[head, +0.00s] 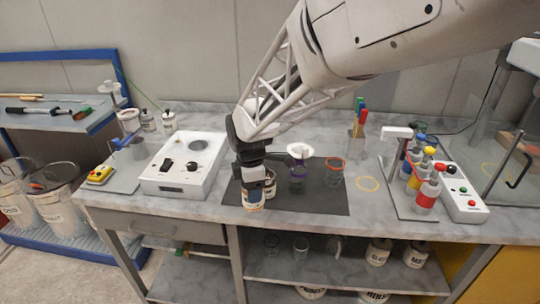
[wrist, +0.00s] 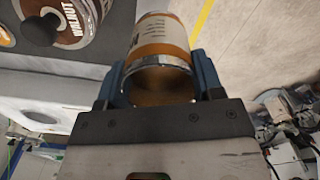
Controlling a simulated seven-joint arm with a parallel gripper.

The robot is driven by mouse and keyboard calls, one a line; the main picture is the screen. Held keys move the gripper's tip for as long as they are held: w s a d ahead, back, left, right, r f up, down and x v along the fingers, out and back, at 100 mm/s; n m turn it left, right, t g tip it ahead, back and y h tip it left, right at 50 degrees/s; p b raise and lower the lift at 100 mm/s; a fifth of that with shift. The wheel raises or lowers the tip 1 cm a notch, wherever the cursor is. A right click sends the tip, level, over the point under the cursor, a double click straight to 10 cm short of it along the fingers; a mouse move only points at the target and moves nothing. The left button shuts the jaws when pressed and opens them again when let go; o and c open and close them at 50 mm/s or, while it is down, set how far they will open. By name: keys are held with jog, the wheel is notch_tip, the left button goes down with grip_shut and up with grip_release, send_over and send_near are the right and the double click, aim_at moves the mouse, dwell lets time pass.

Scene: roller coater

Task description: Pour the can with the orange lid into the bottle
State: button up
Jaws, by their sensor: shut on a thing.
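My gripper (head: 251,178) is shut on a can (head: 253,199) with a white and orange label, at the front left of the dark mat. In the wrist view the can (wrist: 160,42) sits between the blue fingers; its near end shows a metal rim and a brown inside. I see no orange lid on that end. The bottle (head: 298,180), with purplish contents and a white funnel (head: 300,150) on top, stands on the mat to the right of my gripper. The held can is apart from it.
A second can (head: 270,187) stands just behind the held one; a brown walnut-labelled can (wrist: 75,25) shows in the wrist view. An orange-rimmed beaker (head: 334,173) is right of the bottle. A white device (head: 183,165) is to the left. The mat's front right (head: 325,203) is clear.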

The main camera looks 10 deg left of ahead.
jog(key=shift+a, duration=0.1)
jog(key=shift+w+a+r+m, duration=2)
jog(key=shift+w+a+m, duration=1.1)
jog(key=shift+w, duration=0.9)
jog(key=shift+w+a+r+m, duration=2)
jog(key=shift+w+a+m, duration=0.7)
jog(key=shift+w+a, duration=1.05)
jog(key=d+r+n, duration=0.3)
jog(key=d+n, duration=0.2)
jog(key=d, duration=1)
jog(key=d+r+n, duration=0.4)
jog(key=d+n, duration=0.2)
jog(key=d, duration=0.9)
jog(key=shift+s+n, duration=0.25)
jog(key=shift+n, duration=0.05)
jog(key=shift+h, duration=0.5)
notch_tip(320, 180, down, 3)
jog(key=t+h, duration=0.1)
jog(key=h, duration=0.1)
jog(key=t+h, duration=0.1)
jog(key=h, duration=0.1)
jog(key=shift+w+d+f+h, duration=0.1)
jog(key=shift+f+h, duration=0.05)
jog(key=shift+h, duration=0.15)
